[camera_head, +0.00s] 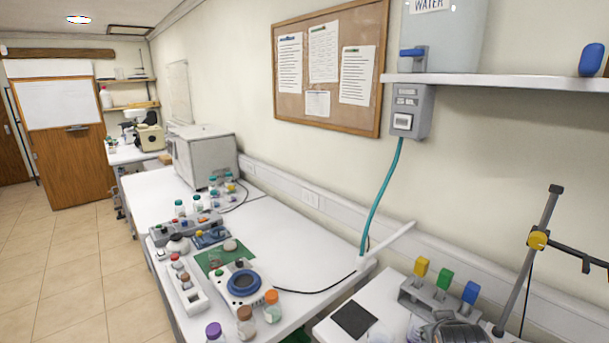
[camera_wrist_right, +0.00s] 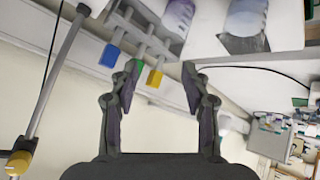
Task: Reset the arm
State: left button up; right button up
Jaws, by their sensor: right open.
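My right gripper (camera_wrist_right: 161,82) is open, with its two dark fingers apart and nothing held between them. In the right wrist view the room appears upside down. Behind the fingers is a rack with blue (camera_wrist_right: 109,55), green (camera_wrist_right: 137,65) and yellow (camera_wrist_right: 154,78) blocks. In the head view a dark grey shape (camera_head: 458,331) at the bottom edge, in front of this rack, may be part of my right arm; I cannot tell its jaws there. My left gripper is in neither view.
In the head view the rack (camera_head: 410,290) stands on the near right table, beside a black square pad (camera_head: 354,319) and a stand (camera_head: 527,259) with a yellow clamp. A long white bench (camera_head: 300,235) carries bottles, devices and a grey box (camera_head: 208,158). A shelf (camera_head: 500,82) hangs above.

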jog(key=s+a+f+n+g+y, duration=0.1)
jog(key=s+a+f+g+y, duration=0.15)
jog(key=s+f, duration=0.6)
jog(key=s+a+f+n+g+y, duration=0.1)
jog(key=s+a+f+g, duration=0.15)
jog(key=s+f, duration=0.65)
notch_tip(320, 180, down, 22)
jog(key=s+d+g, duration=0.1)
jog(key=d, duration=0.1)
jog(key=s+d+f+m+g+b, duration=0.1)
jog(key=s+f, duration=1.9)
jog(key=shift+s+d, duration=0.25)
jog(key=shift+d, duration=0.15)
